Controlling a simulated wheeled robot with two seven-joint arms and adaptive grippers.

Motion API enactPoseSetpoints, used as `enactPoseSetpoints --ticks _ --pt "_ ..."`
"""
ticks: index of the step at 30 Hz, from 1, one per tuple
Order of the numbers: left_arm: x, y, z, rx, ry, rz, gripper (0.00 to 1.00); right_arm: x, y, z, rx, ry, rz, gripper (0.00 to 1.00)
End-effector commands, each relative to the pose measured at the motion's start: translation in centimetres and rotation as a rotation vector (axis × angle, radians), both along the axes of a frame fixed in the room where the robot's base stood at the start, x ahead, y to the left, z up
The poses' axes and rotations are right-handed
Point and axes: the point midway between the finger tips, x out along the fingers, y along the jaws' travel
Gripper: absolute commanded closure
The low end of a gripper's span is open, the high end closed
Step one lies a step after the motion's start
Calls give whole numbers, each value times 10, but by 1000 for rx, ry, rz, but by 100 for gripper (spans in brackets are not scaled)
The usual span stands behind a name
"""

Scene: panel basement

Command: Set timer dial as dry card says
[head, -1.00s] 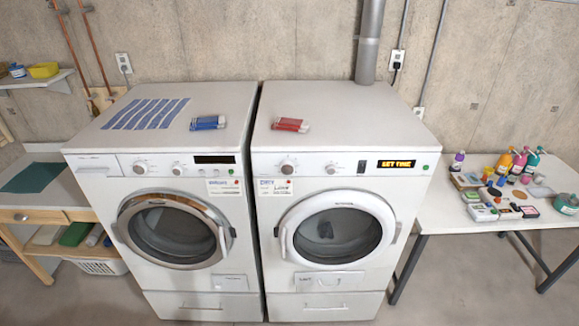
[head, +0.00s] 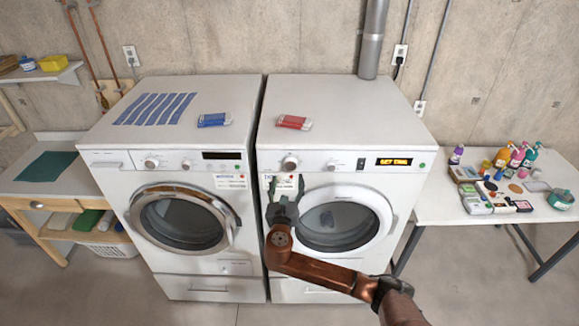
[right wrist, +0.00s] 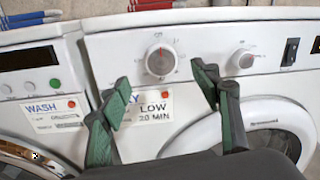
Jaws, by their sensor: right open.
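The dryer (head: 400,215) is the right-hand white machine, and its display (head: 394,161) reads "SET TIME". Its panel has a larger dial (head: 290,162) with a red mark near the top (right wrist: 160,60) and a smaller dial (head: 331,165), also in the right wrist view (right wrist: 243,60). Which one is the timer is not legible. The dry card (right wrist: 150,106), below the larger dial, reads "LOW 20 MIN"; the fingers partly cover it. My right gripper (head: 285,186) is open and empty in front of the card, just below the larger dial, its fingers (right wrist: 160,75) pointing toward the panel. My left gripper is out of view.
The washer (head: 185,270) stands close on the left with its own card (right wrist: 52,113). A blue pack (head: 214,120) and striped cloth lie on it; a red pack (head: 293,122) lies on the dryer. A table (head: 450,210) with bottles stands right. The front floor is clear.

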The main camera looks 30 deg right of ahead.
Motion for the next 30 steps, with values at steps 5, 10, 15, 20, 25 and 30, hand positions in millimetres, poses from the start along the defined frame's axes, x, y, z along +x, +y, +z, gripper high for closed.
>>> enactPoseSetpoints --ticks 5,10,15,20,25,30 --pt "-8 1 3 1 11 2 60 16 -13 3 -11 1 -3 43" --pt "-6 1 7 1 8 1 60 39 -29 3 -9 1 -3 43" --pt "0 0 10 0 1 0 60 55 -41 2 -6 1 -3 43" --pt "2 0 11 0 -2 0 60 61 -45 1 -5 1 -1 43" --pt "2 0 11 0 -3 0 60 61 -45 1 -5 1 -1 43" --pt "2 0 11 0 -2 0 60 61 -45 1 -5 1 -1 50"
